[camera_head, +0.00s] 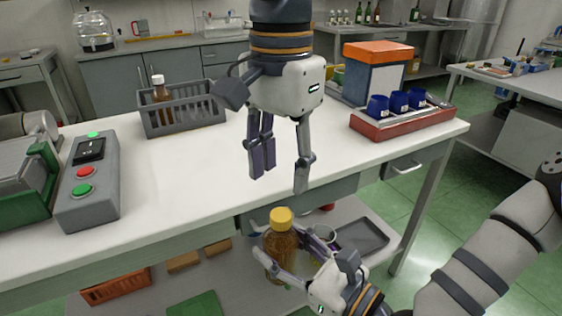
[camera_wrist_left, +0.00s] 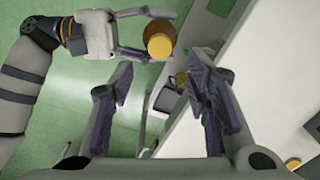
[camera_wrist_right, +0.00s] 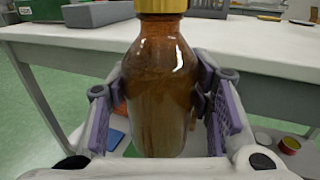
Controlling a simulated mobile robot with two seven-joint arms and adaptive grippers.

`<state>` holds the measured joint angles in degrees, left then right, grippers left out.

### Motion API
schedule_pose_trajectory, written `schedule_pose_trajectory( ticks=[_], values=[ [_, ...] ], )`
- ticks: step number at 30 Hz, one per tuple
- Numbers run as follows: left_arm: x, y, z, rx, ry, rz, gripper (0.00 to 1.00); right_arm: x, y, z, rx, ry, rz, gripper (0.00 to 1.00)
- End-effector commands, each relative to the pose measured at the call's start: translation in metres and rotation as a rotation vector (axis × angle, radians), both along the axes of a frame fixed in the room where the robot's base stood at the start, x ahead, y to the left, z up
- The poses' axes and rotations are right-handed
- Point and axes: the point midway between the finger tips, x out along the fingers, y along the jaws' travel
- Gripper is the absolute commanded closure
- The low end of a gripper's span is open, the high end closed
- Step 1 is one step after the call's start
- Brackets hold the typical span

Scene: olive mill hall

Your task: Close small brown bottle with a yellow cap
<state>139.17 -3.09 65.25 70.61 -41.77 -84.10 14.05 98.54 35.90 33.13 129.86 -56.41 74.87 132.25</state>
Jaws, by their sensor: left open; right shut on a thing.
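The brown bottle (camera_head: 279,246) is upright in my right gripper (camera_head: 288,250), in front of the table's front edge. The yellow cap (camera_head: 281,218) sits on the bottle's mouth; I cannot tell how tight it is. In the right wrist view the bottle (camera_wrist_right: 160,95) stands between the two finger pads, with the cap (camera_wrist_right: 161,5) cut off at the top. My left gripper (camera_head: 280,176) is open and empty, fingers down, above the bottle and apart from it. In the left wrist view the cap (camera_wrist_left: 159,46) shows beyond the open fingers.
A grey crate (camera_head: 185,128) on the white table (camera_head: 200,180) holds a brown bottle with a white cap (camera_head: 158,80). A button box (camera_head: 90,185) stands at the left. A red tray (camera_head: 420,120) with blue cups is at the right. The middle of the table is clear.

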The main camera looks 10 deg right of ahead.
Motion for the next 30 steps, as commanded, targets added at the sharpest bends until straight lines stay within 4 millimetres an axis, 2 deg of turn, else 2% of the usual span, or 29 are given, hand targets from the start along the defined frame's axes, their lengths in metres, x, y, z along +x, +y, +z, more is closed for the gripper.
schedule_pose_trajectory(
  ticks=[5,12,18,22,30],
  values=[
    [0.0,0.0,-0.006,0.001,0.001,-0.002,0.56,0.0,0.0,0.001,0.001,-0.003,0.0,1.0],
    [-0.001,0.001,-0.046,0.0,0.004,-0.003,0.56,0.0,0.0,0.001,0.001,-0.003,0.0,1.0],
    [0.0,0.0,-0.072,0.001,0.001,-0.003,0.56,0.0,0.0,0.001,0.001,-0.003,0.0,1.0],
    [0.0,0.0,-0.079,-0.001,-0.001,-0.003,0.56,0.0,0.0,0.001,0.001,-0.003,0.0,1.0],
    [0.0,0.0,-0.08,0.0,-0.001,-0.002,0.56,0.0,0.0,0.001,0.001,-0.003,0.0,1.0]
  ],
)
